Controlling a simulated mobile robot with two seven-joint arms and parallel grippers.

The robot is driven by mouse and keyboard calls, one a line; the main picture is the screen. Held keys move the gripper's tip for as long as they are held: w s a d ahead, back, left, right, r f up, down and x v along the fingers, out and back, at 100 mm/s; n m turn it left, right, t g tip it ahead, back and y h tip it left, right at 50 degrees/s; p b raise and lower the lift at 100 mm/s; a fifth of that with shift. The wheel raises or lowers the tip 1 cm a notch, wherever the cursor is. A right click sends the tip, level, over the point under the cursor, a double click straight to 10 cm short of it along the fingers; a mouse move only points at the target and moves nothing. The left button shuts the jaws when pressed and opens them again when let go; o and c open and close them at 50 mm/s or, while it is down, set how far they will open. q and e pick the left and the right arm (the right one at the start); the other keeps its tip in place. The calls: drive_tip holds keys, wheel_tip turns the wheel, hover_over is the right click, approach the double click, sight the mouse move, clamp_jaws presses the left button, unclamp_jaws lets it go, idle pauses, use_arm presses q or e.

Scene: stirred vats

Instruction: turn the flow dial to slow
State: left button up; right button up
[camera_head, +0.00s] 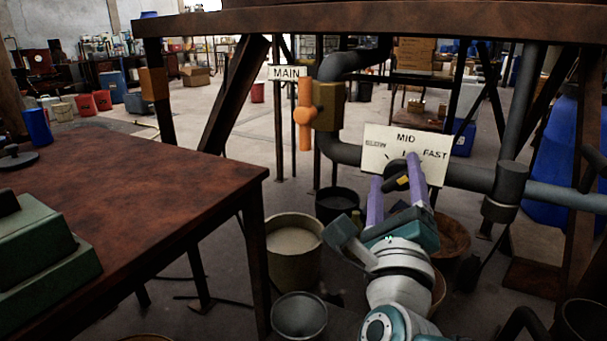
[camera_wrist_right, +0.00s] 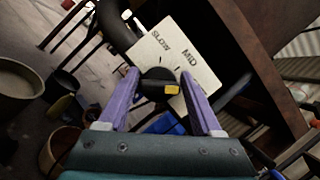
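The flow dial is a dark round knob (camera_wrist_right: 157,79) with a yellow mark, on a white plate (camera_head: 378,146) lettered MID and FAST, with a SLOW label at its left. The plate (camera_wrist_right: 190,40) also shows in the right wrist view, where SLOW and MID are readable. My right gripper (camera_head: 395,168) has two purple fingers, spread apart, one on each side of the knob. In the right wrist view the fingertips (camera_wrist_right: 159,74) flank the knob; I cannot tell whether they touch it. The exact dial setting is hard to read. My left gripper is not in view.
An orange valve handle (camera_head: 305,115) stands by the MAIN sign (camera_head: 287,73), left of the plate. A grey pipe (camera_head: 465,177) runs behind the plate. A brown table (camera_head: 140,185) fills the left. Buckets, including a cream-filled one (camera_head: 270,262), stand on the floor.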

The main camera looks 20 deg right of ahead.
drive_tip(key=c, duration=0.9)
drive_tip(key=shift+c, duration=0.2)
